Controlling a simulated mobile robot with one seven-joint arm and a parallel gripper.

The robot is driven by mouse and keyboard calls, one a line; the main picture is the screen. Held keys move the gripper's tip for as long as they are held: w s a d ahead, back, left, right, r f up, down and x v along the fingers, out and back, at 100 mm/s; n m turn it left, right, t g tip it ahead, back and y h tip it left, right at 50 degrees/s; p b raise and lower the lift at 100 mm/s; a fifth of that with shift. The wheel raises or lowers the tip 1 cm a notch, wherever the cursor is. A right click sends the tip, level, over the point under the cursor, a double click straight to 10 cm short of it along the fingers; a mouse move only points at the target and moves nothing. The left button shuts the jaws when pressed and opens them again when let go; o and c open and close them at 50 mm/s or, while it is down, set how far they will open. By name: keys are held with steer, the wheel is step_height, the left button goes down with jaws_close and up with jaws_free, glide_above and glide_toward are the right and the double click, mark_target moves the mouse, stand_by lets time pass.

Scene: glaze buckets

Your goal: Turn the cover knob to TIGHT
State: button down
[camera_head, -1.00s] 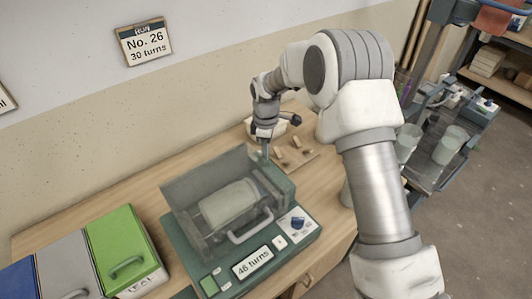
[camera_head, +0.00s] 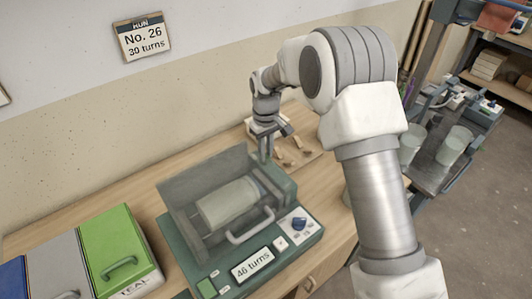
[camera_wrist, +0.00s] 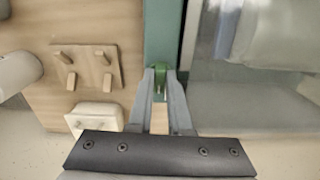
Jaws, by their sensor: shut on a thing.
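My gripper (camera_head: 264,160) points down at the back right edge of the green machine (camera_head: 172,228). In the wrist view its two fingers (camera_wrist: 160,77) are shut on a small green piece (camera_wrist: 159,88) on the machine's edge strip. I cannot tell for sure that this piece is the cover knob, and no TIGHT mark is readable. A blue knob (camera_head: 299,224) sits on a white panel at the machine's front right. The display (camera_head: 252,264) reads "46 turns".
A board with wooden pegs (camera_head: 295,150) lies just right of my gripper; it also shows in the wrist view (camera_wrist: 88,66). Green, grey and blue boxes (camera_head: 112,245) stand at the left. A wall sign (camera_head: 143,38) reads "No. 26, 30 turns". A cart with clear containers (camera_head: 452,145) stands right.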

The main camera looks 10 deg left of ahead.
steer(key=shift+m, duration=0.6)
steer(key=shift+r, duration=0.1)
steer(key=c, duration=1.1)
jaws_free()
steer(key=shift+n, duration=0.3)
